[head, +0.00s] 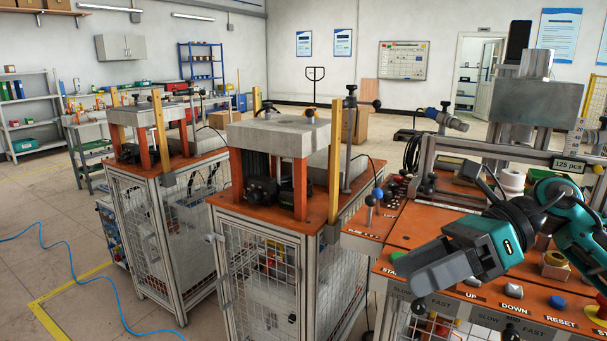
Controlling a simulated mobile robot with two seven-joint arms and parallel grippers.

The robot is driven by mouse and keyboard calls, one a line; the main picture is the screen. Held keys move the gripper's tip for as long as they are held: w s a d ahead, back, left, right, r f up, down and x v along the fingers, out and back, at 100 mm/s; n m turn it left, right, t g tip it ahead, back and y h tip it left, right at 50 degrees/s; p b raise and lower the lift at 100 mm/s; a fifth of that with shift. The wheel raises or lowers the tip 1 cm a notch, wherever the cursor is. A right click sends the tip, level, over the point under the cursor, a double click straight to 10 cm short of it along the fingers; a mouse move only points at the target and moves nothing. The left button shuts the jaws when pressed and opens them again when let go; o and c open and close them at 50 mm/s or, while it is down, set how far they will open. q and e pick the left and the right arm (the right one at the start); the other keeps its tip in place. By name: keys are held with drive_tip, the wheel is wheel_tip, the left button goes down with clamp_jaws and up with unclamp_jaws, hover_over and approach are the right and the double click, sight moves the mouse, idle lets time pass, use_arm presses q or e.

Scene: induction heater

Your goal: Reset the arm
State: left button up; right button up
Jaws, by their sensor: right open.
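My right gripper (452,258) comes in from the right on its teal and black arm (582,232). It is open, and I see nothing held in it. It appears above the orange control panel (408,228) of the induction heater, in front of the row of labelled buttons. The labels UP, DOWN and RESET show below it. The blue button (557,302) is by RESET. The gripper hides part of the panel behind it. My left gripper is not in view.
Two caged machine stands (272,222) (170,160) with grey top plates rise at the centre and left. A grey metal block (541,101) stands above the panel at right. A blue hose (78,273) lies on the open floor at left. Shelves and posters line the walls.

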drive_tip(key=w+a+m+t+y+p, duration=0.25)
drive_tip(key=a+m+t+y, duration=0.45)
drive_tip(key=m, duration=0.7)
drive_tip(key=d+f+m+t+h+p, duration=0.1)
drive_tip(key=d+f+m+t+h, duration=0.25)
drive_tip(key=m+t, duration=0.4)
drive_tip(key=d+f+m+t+h+p, duration=0.15)
drive_tip(key=f+m+t+h, duration=0.35)
drive_tip(key=m, duration=0.6)
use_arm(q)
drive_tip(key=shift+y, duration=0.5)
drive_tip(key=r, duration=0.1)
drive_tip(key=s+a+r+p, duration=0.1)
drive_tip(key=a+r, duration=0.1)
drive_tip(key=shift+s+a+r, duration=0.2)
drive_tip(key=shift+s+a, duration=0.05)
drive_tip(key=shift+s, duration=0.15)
use_arm(e)
drive_tip(key=s+d+f+m+g+h, duration=0.2)
drive_tip(key=s+f+m+h, duration=0.3)
drive_tip(key=f, duration=0.5)
drive_tip(key=s+d+f+m+g+h, duration=0.1)
drive_tip(key=s+f+m+g+h, duration=0.3)
drive_tip(key=s+f+m, duration=0.5)
wheel_tip(320, 180, down, 2)
drive_tip(key=shift+d+f+m+g+h, duration=0.1)
drive_tip(key=shift+d+m+g+h, duration=0.3)
drive_tip(key=shift+m+g, duration=0.25)
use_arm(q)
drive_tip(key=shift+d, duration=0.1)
